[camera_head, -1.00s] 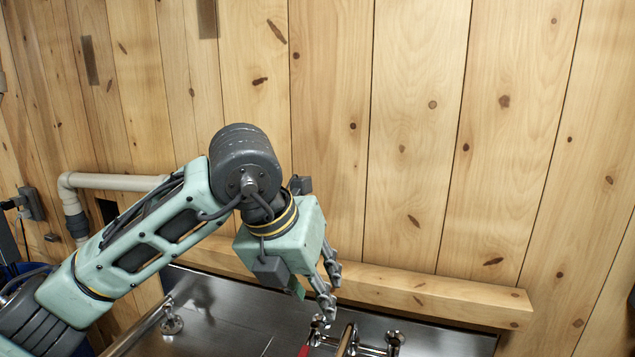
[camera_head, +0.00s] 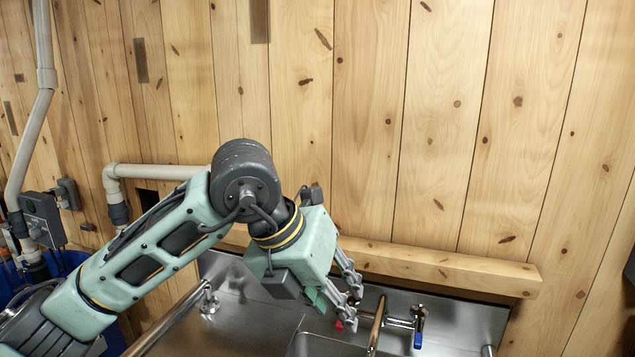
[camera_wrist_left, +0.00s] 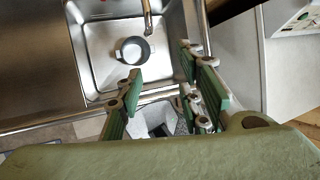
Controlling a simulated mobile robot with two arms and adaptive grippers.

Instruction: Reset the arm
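My left arm comes in from the left in the head view, bent at a dark joint, with its pale green wrist pointing down to the right. My left gripper (camera_head: 350,295) hangs above the steel sink counter (camera_head: 455,325), close to the tap (camera_head: 377,325); contact cannot be told. In the left wrist view my left gripper (camera_wrist_left: 165,97) has its green-padded fingers spread apart, with nothing held between them. A grey and white round container (camera_wrist_left: 133,49) sits in the sink basin (camera_wrist_left: 95,65), beyond the fingers. My right gripper is in neither view.
A wooden ledge (camera_head: 440,268) runs along the plank wall behind the counter. The tap has a blue handle (camera_head: 418,340). A pale pipe (camera_head: 155,172) and a grey switch box (camera_head: 42,218) are on the left. A metal rail (camera_head: 170,322) lies below my arm.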

